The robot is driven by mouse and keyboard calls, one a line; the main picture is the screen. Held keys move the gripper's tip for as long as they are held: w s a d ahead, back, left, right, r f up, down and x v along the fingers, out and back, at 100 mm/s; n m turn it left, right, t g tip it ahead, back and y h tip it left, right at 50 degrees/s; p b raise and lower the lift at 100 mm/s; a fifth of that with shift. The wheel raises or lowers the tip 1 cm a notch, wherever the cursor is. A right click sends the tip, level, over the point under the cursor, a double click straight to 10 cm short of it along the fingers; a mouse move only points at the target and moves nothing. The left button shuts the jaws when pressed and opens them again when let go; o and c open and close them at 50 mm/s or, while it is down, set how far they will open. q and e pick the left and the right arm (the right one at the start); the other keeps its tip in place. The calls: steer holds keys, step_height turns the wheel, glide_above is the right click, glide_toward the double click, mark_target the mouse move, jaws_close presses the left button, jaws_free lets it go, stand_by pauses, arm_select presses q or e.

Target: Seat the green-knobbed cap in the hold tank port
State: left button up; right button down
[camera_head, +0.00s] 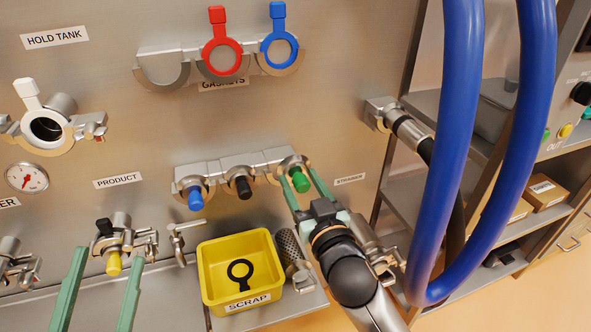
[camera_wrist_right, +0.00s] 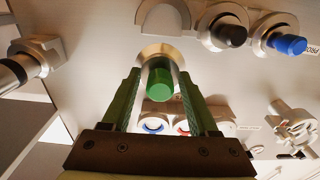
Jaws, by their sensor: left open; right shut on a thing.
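The hold tank port (camera_head: 66,103) is at upper left, below the HOLD TANK label. A white tabbed gasket (camera_head: 30,102) is at its open mouth, and an open clamp (camera_head: 95,124) hangs around it. My left gripper (camera_head: 108,257) is open and empty at lower left, in front of the product port.
Blue-knobbed (camera_head: 195,200) and black-knobbed (camera_head: 243,187) caps sit left of the green one. Red (camera_head: 221,43) and blue (camera_head: 279,38) gaskets hang above. A yellow scrap bin (camera_head: 212,285) holds a black gasket.

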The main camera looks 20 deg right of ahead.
steer(key=shift+s+r, duration=0.1)
steer(key=shift+s, duration=1)
